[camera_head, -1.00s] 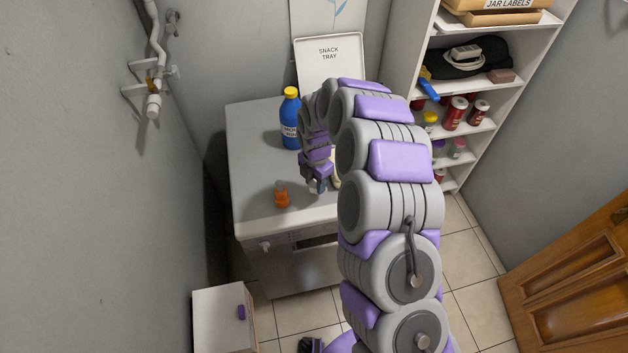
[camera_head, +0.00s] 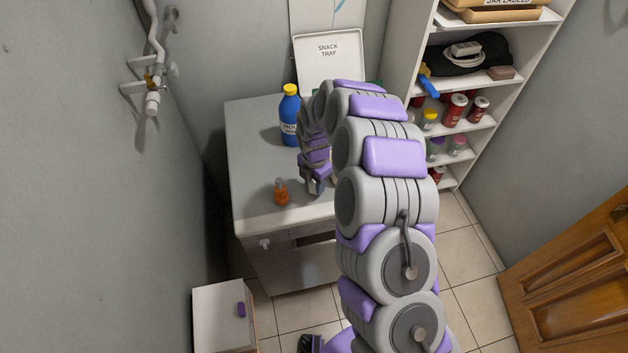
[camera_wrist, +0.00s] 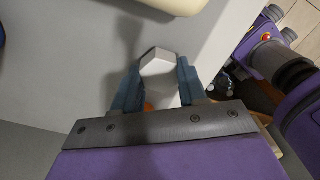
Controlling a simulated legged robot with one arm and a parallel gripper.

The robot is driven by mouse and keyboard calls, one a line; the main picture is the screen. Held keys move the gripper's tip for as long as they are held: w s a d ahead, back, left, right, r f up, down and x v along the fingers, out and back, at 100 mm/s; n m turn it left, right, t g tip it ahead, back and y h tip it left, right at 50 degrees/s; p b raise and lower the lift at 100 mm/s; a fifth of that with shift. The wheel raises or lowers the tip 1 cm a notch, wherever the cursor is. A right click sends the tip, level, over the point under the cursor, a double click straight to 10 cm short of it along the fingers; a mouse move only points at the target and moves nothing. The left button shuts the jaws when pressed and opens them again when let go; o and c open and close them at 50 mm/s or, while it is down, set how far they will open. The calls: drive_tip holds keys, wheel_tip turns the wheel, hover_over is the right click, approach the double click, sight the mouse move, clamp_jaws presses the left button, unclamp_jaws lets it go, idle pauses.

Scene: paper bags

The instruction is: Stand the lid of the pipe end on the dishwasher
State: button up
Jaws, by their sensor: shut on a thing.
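My gripper (camera_head: 317,188) is low over the front part of the dishwasher top (camera_head: 255,165). In the wrist view its two blue-grey fingers (camera_wrist: 157,90) are closed on a small whitish, faceted piece (camera_wrist: 160,64), apparently the lid. A bit of orange shows between the fingers; I cannot tell whether it belongs to that piece. Whether the piece touches the top is unclear. The pipe end (camera_head: 152,105) is on the left wall, at the bottom of a white pipe, well away from my gripper.
On the dishwasher, a small orange item (camera_head: 281,196) stands left of my gripper and a blue bottle with yellow cap (camera_head: 290,115) behind. A cream object (camera_wrist: 175,4) lies close by. The snack tray (camera_head: 330,65) leans at the back.

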sight(314, 184)
drive_tip(key=shift+f, duration=0.8)
drive_tip(key=o, duration=1.2)
drive_tip(key=shift+o, duration=0.2)
drive_tip(key=shift+r+p, duration=0.6)
drive_tip(key=shift+r, duration=1.95)
wheel_tip(314, 184, up, 17)
drive_tip(key=p, duration=0.2)
